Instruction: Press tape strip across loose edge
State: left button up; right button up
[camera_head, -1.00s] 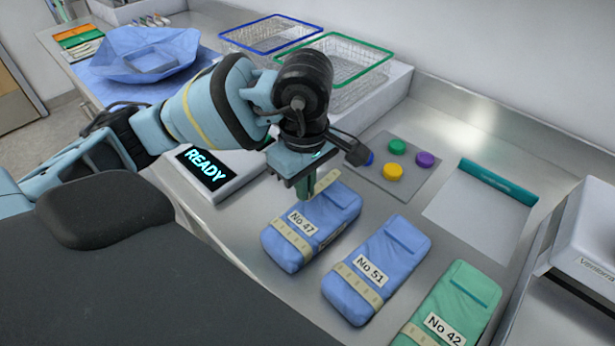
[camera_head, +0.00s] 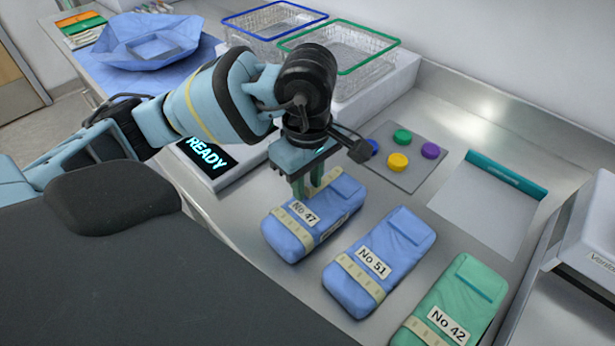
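The blue wrapped pack No 47 (camera_head: 326,222) lies on the steel counter, with a pale banded strip across its near end. A short pale tape strip (camera_head: 327,178) shows at its far end, partly hidden by my fingers. My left gripper (camera_head: 307,184) points down over that far end. Its two green fingers stand apart with a gap between them. I cannot tell whether the fingertips touch the pack or the strip. The blue pack No 51 (camera_head: 392,250) and green pack No 42 (camera_head: 466,293) lie to the right. My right gripper is not in view.
A READY display (camera_head: 207,156) stands left of the packs. Behind are a panel with coloured buttons (camera_head: 398,160), a blue-rimmed basket (camera_head: 262,22) and a green-rimmed basket (camera_head: 350,60). A white plate with a teal bar (camera_head: 506,175) lies at right.

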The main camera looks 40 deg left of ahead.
pick_arm(q)
jog(key=shift+r+p, duration=0.35)
jog(key=shift+r, duration=3.6)
jog(key=shift+c, duration=0.4)
